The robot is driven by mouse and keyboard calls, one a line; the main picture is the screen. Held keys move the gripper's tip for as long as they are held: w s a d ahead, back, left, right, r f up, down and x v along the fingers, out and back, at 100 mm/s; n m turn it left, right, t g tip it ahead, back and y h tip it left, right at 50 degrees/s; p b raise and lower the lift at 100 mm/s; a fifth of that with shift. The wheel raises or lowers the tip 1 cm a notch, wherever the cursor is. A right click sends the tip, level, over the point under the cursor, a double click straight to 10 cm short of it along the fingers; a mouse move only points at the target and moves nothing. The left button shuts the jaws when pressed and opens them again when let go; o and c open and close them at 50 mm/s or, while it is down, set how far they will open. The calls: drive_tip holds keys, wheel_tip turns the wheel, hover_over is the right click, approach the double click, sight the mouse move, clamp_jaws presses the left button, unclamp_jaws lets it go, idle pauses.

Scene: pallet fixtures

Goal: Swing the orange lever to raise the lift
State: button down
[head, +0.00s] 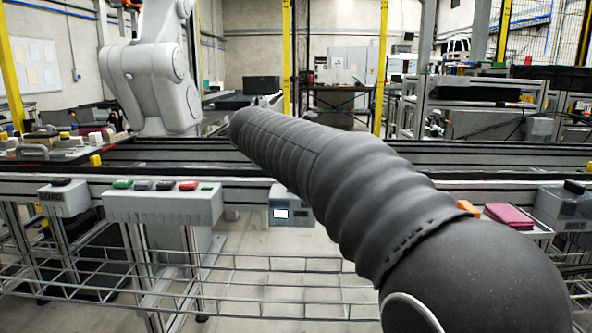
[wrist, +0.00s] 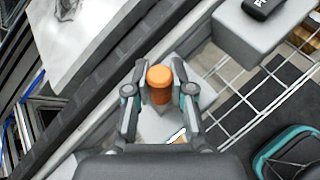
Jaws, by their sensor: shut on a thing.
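The orange lever (wrist: 159,78) shows in the wrist view as a short orange knob with a rounded top. My gripper (wrist: 159,71) is shut on it, with one finger on each side of the knob. The lower part of the lever and its mount are mostly hidden between the fingers. In the head view my own dark ribbed arm crosses the middle, and I cannot see my gripper or the lever there. I cannot make out which part is the lift.
A conveyor rail (head: 100,182) runs across the head view, with a grey button box (head: 162,206) and a small display box (head: 291,214) on its front. A wire mesh shelf (head: 270,292) lies below. A grey box (wrist: 250,35) stands at the wrist view's upper right.

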drive_tip(key=shift+d+f+m+y, duration=0.25)
drive_tip(key=shift+d+m+y, duration=0.25)
drive_tip(key=shift+y, duration=0.3)
drive_tip(key=c, duration=1)
unclamp_jaws()
drive_tip(key=v, duration=1.2)
